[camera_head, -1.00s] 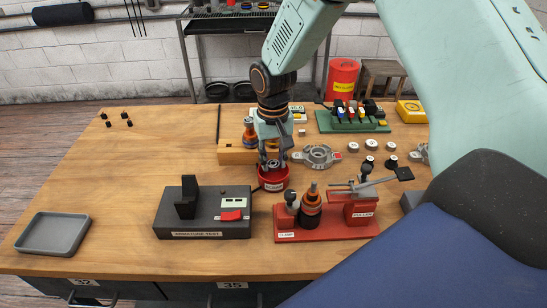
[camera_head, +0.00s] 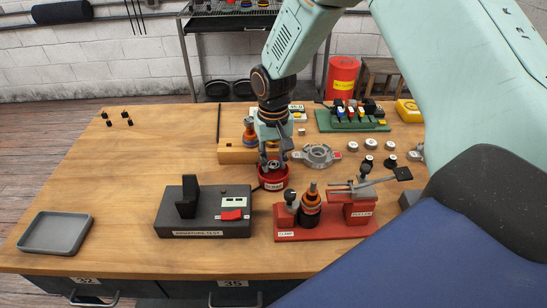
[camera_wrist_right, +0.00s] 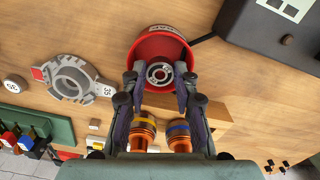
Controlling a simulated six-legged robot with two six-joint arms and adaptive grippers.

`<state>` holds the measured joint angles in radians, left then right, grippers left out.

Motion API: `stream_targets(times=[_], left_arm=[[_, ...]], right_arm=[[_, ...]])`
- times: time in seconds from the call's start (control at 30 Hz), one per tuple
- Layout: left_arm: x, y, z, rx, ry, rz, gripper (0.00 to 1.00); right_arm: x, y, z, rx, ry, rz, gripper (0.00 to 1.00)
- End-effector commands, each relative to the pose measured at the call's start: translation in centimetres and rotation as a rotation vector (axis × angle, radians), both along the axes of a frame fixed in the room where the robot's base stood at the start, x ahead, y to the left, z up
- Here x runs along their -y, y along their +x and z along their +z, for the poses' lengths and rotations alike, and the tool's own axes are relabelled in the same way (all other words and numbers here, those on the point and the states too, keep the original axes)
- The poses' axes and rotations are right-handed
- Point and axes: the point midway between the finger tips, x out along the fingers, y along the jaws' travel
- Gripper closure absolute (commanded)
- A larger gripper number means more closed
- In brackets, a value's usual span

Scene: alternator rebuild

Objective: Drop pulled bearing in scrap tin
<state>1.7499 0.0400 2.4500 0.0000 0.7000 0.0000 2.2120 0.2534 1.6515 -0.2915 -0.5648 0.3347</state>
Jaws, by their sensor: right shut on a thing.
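The pulled bearing (camera_wrist_right: 160,74) is a small metal ring. In the right wrist view it sits between the fingertips of my right gripper (camera_wrist_right: 160,79), which is shut on it. The scrap tin (camera_wrist_right: 148,48) is a round red tin directly beyond the bearing in that view. In the head view my right gripper (camera_head: 271,162) points down over the scrap tin (camera_head: 274,182), with the bearing at the tin's mouth. I cannot tell whether the bearing touches the tin. My left gripper is not in view.
The black armature test unit (camera_head: 205,220) stands left of the tin. The red clamp and puller base (camera_head: 325,228) is in front, to the right. A wooden block (camera_head: 232,153) with armatures is behind. A grey housing (camera_head: 318,155) lies right. A grey tray (camera_head: 55,234) is far left.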

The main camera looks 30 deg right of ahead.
Motion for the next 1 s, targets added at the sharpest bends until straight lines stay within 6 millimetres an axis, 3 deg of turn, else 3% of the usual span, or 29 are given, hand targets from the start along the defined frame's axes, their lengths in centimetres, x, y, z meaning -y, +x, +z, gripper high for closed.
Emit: stream_targets(times=[1.0], left_arm=[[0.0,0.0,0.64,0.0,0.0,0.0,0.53]], right_arm=[[-0.02,0.0,-0.42,0.001,0.0,0.0,1.0]])
